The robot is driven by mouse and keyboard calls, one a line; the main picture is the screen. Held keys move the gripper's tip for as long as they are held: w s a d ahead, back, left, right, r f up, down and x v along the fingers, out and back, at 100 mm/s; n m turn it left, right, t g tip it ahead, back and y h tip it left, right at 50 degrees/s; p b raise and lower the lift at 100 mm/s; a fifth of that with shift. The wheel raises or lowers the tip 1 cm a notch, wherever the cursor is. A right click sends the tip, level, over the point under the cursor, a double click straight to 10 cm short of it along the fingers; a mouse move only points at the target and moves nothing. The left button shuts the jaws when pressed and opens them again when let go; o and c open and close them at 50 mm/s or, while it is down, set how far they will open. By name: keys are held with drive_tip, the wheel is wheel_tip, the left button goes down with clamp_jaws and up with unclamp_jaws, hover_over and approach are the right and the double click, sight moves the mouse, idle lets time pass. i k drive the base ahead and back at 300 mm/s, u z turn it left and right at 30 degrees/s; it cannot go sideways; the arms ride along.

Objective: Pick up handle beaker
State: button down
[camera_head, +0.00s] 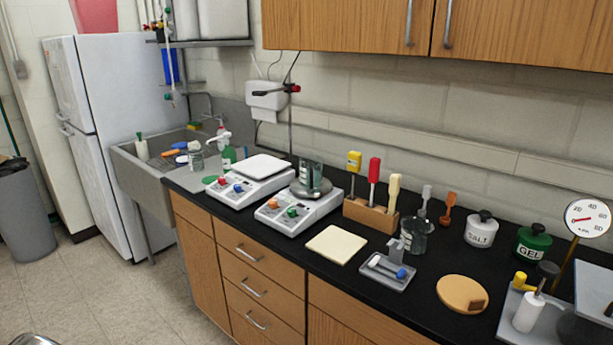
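Several clear glass vessels are in view, and I cannot tell for sure which is the handle beaker. One glass beaker (415,238) stands upright on the black counter, right of the wooden tool block, with a grey upright piece against its left side. Another glass beaker (312,175) stands on the round plate of the right-hand white stirrer. A small glass vessel (196,157) is by the sink, among other items. No handle shows clearly on any of them. My gripper is not in view.
Near the front beaker are a grey tray (388,273) with small items, a cream square pad (336,245), a wooden tool block (370,216), a round wooden board (462,294) and a white salt jar (482,230). Wooden cabinets (480,30) hang above.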

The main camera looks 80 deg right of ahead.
sight(310, 166)
drive_tip(key=z, duration=2.8)
